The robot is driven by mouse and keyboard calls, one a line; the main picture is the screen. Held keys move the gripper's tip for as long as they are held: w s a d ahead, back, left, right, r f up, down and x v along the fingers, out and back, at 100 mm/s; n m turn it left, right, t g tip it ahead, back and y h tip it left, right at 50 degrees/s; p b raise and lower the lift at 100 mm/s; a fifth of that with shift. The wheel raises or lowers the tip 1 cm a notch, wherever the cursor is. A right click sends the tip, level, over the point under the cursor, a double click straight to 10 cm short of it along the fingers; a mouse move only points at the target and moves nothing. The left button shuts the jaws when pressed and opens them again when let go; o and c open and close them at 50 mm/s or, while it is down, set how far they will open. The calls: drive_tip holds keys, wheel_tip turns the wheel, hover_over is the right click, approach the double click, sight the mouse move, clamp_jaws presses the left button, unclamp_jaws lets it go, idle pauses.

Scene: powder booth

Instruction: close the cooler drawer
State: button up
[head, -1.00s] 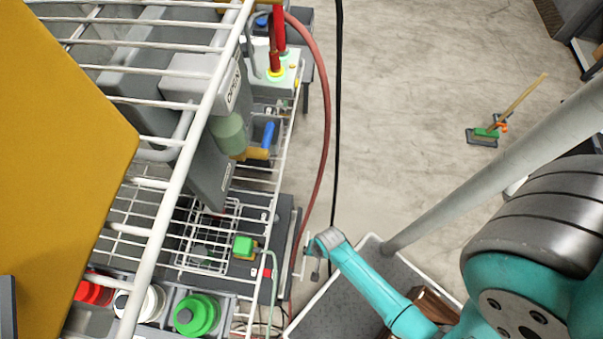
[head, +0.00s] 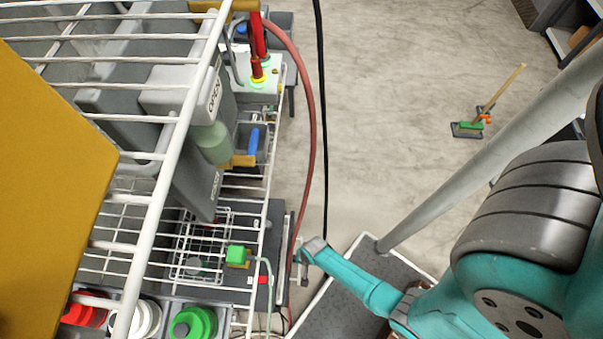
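A dark grey drawer unit (head: 273,222), which appears to be the cooler drawer, sits low behind the white wire rack. It looks pulled out towards the right, with a white wire basket (head: 212,215) in it. How far it is out is hard to tell through the wires. My gripper (head: 303,270) is at the end of my teal arm, close to the drawer's right front edge. Whether it touches that edge cannot be seen. The fingers are small and seen from above, so their opening is unclear.
A green block (head: 236,254) with a pale green cord lies by the drawer. A red hose (head: 311,110) and a black cable (head: 322,120) hang nearby. The floor to the right is mostly clear.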

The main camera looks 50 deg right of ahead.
drive_tip(key=shift+c, duration=0.2)
clamp_jaws()
drive_tip(key=shift+w+a, duration=0.6)
drive_tip(key=shift+w, duration=0.3)
drive_tip(key=shift+w+a, duration=0.55)
drive_tip(key=shift+w, duration=0.3)
drive_tip(key=shift+o, duration=0.2)
unclamp_jaws()
drive_tip(key=shift+a, duration=0.1)
wheel_tip(320, 180, up, 12)
drive_tip(key=s+d, duration=0.1)
drive_tip(key=s, duration=0.1)
drive_tip(key=shift+d+f, duration=0.15)
drive_tip(key=shift+d, duration=0.05)
